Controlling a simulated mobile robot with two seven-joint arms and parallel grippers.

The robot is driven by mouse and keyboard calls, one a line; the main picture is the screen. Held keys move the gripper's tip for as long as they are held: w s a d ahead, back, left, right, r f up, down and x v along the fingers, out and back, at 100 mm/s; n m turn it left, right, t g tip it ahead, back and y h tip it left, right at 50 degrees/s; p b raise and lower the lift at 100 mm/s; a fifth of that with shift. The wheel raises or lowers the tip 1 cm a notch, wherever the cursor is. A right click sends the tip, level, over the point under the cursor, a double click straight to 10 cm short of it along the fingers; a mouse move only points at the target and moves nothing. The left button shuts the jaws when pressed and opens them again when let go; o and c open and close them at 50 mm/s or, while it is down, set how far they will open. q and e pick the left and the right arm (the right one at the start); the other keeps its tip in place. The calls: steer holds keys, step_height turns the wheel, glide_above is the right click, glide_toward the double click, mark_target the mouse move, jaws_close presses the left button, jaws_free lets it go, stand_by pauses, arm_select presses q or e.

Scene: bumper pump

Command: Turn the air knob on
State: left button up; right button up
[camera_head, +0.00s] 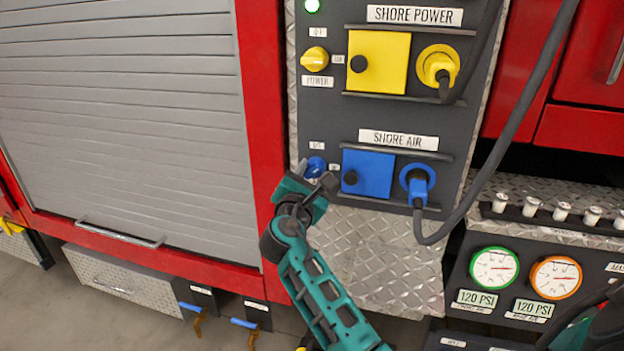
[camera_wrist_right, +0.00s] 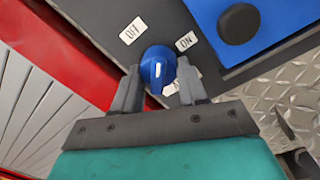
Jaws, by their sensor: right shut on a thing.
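The blue air knob (camera_head: 316,167) is on the dark panel, left of the blue SHORE AIR cover. In the wrist view the knob (camera_wrist_right: 158,70) shows a short white mark, close to upright in that picture, pointing between the OFF label (camera_wrist_right: 131,31) and the ON label (camera_wrist_right: 187,40). My right gripper (camera_head: 312,180) is at the knob from below and partly hides it in the head view. In the wrist view the right gripper's fingers (camera_wrist_right: 160,88) are on either side of the knob, shut on it. The label below the knob is mostly hidden.
The blue cover (camera_head: 378,175) and a blue plug (camera_head: 418,188) with a dark hanging cable (camera_head: 505,140) are right of the knob. Above are the yellow power knob (camera_head: 315,59) and yellow cover (camera_head: 390,55). Gauges (camera_head: 494,268) are at lower right; a grey shutter (camera_head: 120,110) is left.

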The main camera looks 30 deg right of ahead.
steer(key=m+b, duration=0.1)
steer(key=m, duration=0.2)
steer(key=shift+f, duration=0.1)
steer(key=m+b, duration=0.2)
steer(key=m, duration=0.1)
steer(key=shift+w, duration=0.1)
steer(key=m+b, duration=0.1)
steer(key=m, duration=0.2)
steer(key=shift+h+b, duration=0.35)
steer(key=shift+h, duration=0.05)
arm_select(q)
steer(key=shift+w+d+f+h, duration=0.2)
steer(key=shift+w+d+f, duration=0.05)
steer(key=shift+d+f, duration=0.35)
steer(key=shift+w+d+f+h, duration=0.25)
steer(key=shift+d+f, duration=0.2)
steer(key=shift+f, duration=0.15)
arm_select(e)
steer(key=shift+r, duration=0.2)
arm_select(q)
steer(key=shift+w+d+r, duration=0.1)
steer(key=shift+w+r, duration=0.05)
arm_select(e)
steer(key=shift+a+m+g, duration=0.1)
steer(key=shift+m+g, duration=0.2)
steer(key=shift+m, duration=0.2)
steer(key=o, duration=1.1)
steer(key=shift+c, duration=0.2)
